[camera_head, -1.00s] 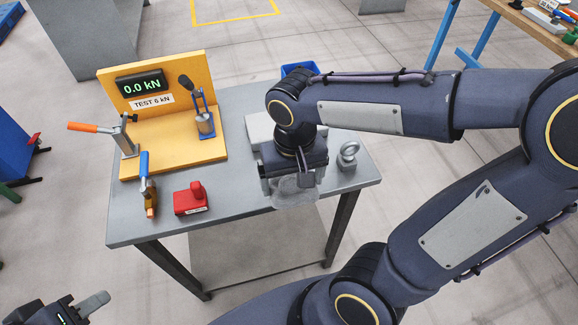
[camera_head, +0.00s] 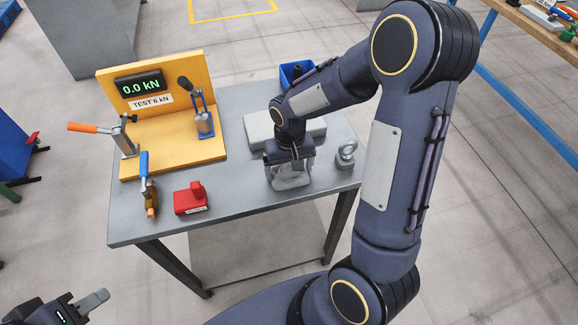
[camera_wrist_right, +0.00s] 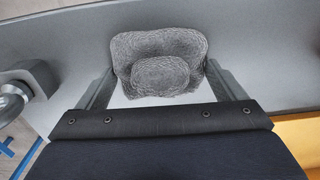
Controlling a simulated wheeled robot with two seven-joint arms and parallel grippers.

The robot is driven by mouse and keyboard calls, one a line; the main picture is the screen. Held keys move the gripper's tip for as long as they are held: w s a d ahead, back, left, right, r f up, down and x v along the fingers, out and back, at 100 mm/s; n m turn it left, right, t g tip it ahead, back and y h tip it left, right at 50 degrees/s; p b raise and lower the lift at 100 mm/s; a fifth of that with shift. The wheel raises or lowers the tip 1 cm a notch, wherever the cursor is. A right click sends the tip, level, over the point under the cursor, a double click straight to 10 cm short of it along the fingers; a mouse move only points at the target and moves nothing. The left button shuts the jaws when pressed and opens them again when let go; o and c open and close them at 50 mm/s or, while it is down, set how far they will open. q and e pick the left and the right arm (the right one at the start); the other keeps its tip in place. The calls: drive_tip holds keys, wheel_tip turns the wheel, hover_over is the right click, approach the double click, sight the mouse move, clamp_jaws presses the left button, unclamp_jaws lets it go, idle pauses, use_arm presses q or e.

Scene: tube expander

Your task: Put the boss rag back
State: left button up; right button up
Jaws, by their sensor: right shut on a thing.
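The boss rag (camera_wrist_right: 158,62) is a grey, fuzzy-textured bundle between the two fingers of my right gripper (camera_wrist_right: 158,80) in the right wrist view. In the head view the rag (camera_head: 290,181) shows below my right gripper (camera_head: 290,165), near the front right of the grey table (camera_head: 240,215). My right gripper is shut on it. I cannot tell whether the rag touches the table top. My left gripper (camera_head: 88,302) is at the lower left, off the table, with only part of it showing and nothing seen in it.
A yellow test stand (camera_head: 175,143) with clamps fills the table's left side. A red block (camera_head: 190,198) and a blue-handled tool (camera_head: 146,180) lie in front. A grey block (camera_head: 258,128), blue bin (camera_head: 298,73) and metal ring piece (camera_head: 346,154) are near my right arm.

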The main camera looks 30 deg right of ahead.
sight(290, 165)
drive_tip(key=shift+f, duration=0.2)
drive_tip(key=o, duration=1.1)
drive_tip(key=shift+r, duration=0.1)
drive_tip(key=shift+o, duration=0.2)
wheel_tip(290, 165, up, 12)
drive_tip(key=s+a+r+t+y, duration=0.1)
drive_tip(key=s+a+r+t, duration=0.1)
drive_tip(key=s, duration=0.6)
drive_tip(key=s+a+r+n+t+y, duration=0.1)
drive_tip(key=s+a+r+t+y, duration=0.1)
drive_tip(key=s, duration=0.7)
drive_tip(key=shift+a+t+y, duration=0.15)
drive_tip(key=shift+t+y, duration=0.15)
drive_tip(key=shift+t, duration=0.5)
drive_tip(key=shift+s, duration=0.1)
